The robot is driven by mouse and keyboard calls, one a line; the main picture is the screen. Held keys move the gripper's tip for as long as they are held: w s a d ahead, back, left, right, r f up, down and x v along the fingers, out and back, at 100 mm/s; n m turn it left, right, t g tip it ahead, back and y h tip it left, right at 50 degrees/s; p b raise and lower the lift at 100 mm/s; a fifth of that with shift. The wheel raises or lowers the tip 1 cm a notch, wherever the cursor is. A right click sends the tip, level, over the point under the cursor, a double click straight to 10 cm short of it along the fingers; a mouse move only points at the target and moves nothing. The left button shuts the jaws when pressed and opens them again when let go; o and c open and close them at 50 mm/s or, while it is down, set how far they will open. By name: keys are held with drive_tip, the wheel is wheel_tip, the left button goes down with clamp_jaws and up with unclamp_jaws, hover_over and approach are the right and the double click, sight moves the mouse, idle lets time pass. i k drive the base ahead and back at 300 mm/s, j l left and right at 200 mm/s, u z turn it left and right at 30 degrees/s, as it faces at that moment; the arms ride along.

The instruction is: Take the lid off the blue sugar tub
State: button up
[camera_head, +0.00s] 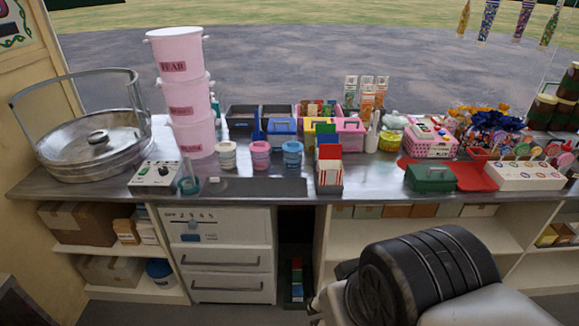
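The small blue sugar tub (292,156) stands upright on the metal counter, in a short row of tubs near the front edge. A pale blue lid (292,146) appears to sit on its top. A pink tub (260,156) stands to its left, and a white tub (226,157) stands farther left. Part of my arm shows large and dark at the lower right, in front of the shelves. My gripper is not in view, so its state does not show.
Tall stacked pink buckets (187,105) rise behind the row at left. A holder of coloured cards (329,168) stands right of the blue tub, and compartment boxes (281,125) stand behind it. The counter (240,187) in front of the tubs is mostly clear.

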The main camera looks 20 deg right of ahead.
sight(291, 146)
drive_tip(key=i+l, duration=0.25)
drive_tip(key=i, duration=0.2)
drive_tip(key=i+l, duration=0.25)
drive_tip(key=i, duration=0.2)
drive_tip(key=i+l+z, duration=0.1)
drive_tip(key=i+l, duration=0.15)
drive_tip(key=i, duration=0.2)
drive_tip(key=i+l, duration=0.2)
drive_tip(key=i, duration=0.3)
